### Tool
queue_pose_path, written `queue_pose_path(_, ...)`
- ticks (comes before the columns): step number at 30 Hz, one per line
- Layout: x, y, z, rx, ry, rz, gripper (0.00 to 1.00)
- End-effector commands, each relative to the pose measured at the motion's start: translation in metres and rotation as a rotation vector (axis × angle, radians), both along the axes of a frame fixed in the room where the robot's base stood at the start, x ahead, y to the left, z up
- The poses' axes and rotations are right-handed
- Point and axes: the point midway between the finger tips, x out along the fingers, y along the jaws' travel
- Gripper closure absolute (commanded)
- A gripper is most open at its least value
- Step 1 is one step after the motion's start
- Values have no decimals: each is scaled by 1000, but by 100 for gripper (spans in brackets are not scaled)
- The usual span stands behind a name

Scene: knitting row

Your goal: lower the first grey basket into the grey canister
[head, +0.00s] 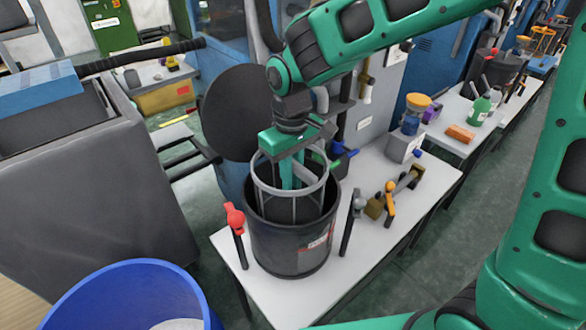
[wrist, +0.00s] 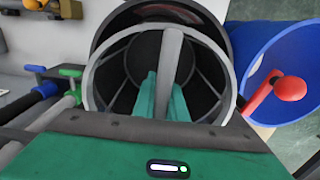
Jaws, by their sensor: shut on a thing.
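The grey basket (head: 263,181) is an open wire-like frame with a light grey rim. In the head view its lower part is inside the dark grey canister (head: 290,250), and its rim stands above the canister's mouth. My gripper (head: 292,180) is over the basket, its green fingers shut on the basket's middle bar. In the wrist view the bar (wrist: 171,55) runs between the fingers (wrist: 160,100), with the basket rim (wrist: 96,65) around them. The canister's dark rim (wrist: 180,8) shows behind the basket. The basket's bottom is hidden in the canister.
The canister stands on a white table (head: 365,245). A red-knobbed lever (head: 236,220) stands close at its left, and a grey post (head: 350,222) at its right. A blue bin (head: 80,295) is at front left. A round dark lid (head: 240,112) stands behind.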

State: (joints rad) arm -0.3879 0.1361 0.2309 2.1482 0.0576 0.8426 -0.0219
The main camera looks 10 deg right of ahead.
Motion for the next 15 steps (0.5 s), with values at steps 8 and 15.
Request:
queue_pose_path(8,0,0,-24,-1,2,0,100)
queue_pose_path(15,-1,-1,-45,-2,2,-1,100)
